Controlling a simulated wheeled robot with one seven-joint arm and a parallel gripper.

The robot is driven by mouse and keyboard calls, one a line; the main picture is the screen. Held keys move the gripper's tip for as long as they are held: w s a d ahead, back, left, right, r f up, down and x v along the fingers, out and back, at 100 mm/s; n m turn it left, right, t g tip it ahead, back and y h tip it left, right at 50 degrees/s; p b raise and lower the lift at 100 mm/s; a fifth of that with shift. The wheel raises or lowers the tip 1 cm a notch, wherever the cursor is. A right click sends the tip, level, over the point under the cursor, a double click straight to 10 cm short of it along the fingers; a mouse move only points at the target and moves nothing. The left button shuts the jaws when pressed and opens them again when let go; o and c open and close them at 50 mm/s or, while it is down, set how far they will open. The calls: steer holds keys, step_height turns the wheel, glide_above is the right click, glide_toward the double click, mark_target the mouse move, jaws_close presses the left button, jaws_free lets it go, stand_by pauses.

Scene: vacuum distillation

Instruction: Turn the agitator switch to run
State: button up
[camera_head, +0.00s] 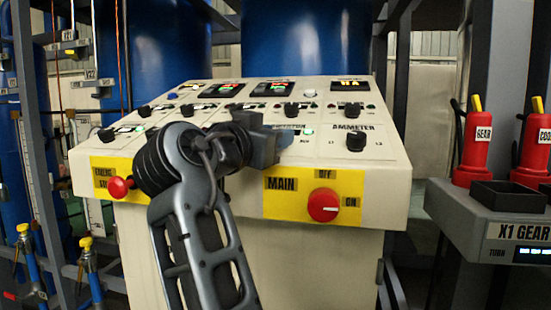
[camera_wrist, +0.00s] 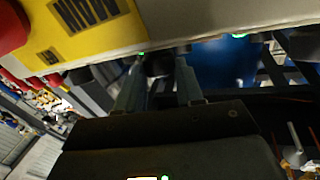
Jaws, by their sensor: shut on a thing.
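The cream control console (camera_head: 215,225) stands ahead, with a sloped top full of black knobs and small displays. My gripper (camera_head: 268,142) is over the middle of its top, just left of a lit green lamp (camera_head: 308,130) and below a partly covered label. In the wrist view my two fingers (camera_wrist: 160,82) close on a dark knob (camera_wrist: 158,64) that shows between them. The knob is hidden behind my gripper in the head view. I take it for the agitator switch; its pointing direction cannot be told.
A red MAIN knob (camera_head: 323,206) and a red stop button (camera_head: 120,187) are on the front face. The ammeter knob (camera_head: 356,141) is right of my gripper. Red GEAR bottles (camera_head: 477,145) stand on a grey stand at right. Blue tanks (camera_head: 305,45) are behind.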

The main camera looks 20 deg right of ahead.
steer(key=shift+w+a+m+g+h+b, duration=0.15)
steer(key=shift+m+g+h+b, duration=0.55)
steer(key=shift+m+g, duration=0.35)
steer(key=shift+g, duration=0.25)
steer(key=o, duration=1)
steer(key=shift+o, duration=0.2)
steer(key=v, duration=0.7)
steer(key=shift+a, duration=0.3)
steer(key=shift+s, duration=0.2)
